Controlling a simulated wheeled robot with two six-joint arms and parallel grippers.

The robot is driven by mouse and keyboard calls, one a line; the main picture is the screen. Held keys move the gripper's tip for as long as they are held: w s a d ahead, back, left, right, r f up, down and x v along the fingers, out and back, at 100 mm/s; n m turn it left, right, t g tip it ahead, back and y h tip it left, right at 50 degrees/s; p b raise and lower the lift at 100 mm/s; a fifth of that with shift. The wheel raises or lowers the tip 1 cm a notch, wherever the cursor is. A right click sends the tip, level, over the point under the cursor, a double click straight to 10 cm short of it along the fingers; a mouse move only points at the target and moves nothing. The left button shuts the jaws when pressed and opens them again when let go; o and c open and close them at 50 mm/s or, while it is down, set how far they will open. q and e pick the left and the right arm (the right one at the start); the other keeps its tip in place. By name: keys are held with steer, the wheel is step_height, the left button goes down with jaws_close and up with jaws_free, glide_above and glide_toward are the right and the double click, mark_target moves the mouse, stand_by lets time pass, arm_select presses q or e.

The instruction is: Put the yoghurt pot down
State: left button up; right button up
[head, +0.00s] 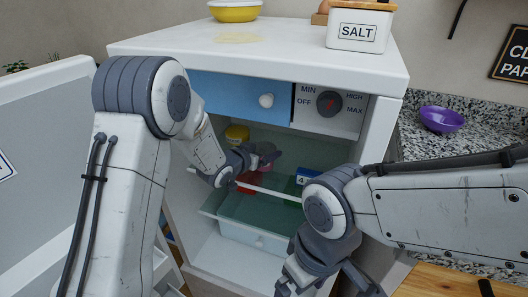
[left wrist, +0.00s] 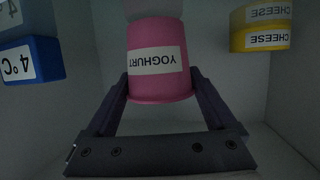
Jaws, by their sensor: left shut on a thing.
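The pink yoghurt pot (left wrist: 158,88) with a white label is between the fingers of my left gripper (left wrist: 160,95), which is shut on it. The label reads upside down in the left wrist view. In the head view my left gripper (head: 262,157) reaches inside the open fridge, and a little of the pot (head: 267,148) shows behind the fingers. The glass shelf (head: 270,208) lies below. I cannot tell whether the pot touches a shelf. My right gripper (head: 325,286) is outside the fridge at the bottom of the head view, its fingers apart and empty.
Yellow cheese (head: 237,134) stands at the back left of the fridge; it also shows in the wrist view (left wrist: 262,38). A blue 4°C thermometer (head: 306,176) is at the right. A red thing (head: 247,181) lies below my left gripper. The open door (head: 40,110) is at left.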

arm_select(q)
steer(key=shift+f, duration=0.15)
steer(key=o, duration=1.2)
steer(key=shift+r, duration=0.3)
steer(key=v, duration=1.2)
steer(key=shift+f+p, duration=0.15)
steer(key=shift+p, duration=0.25)
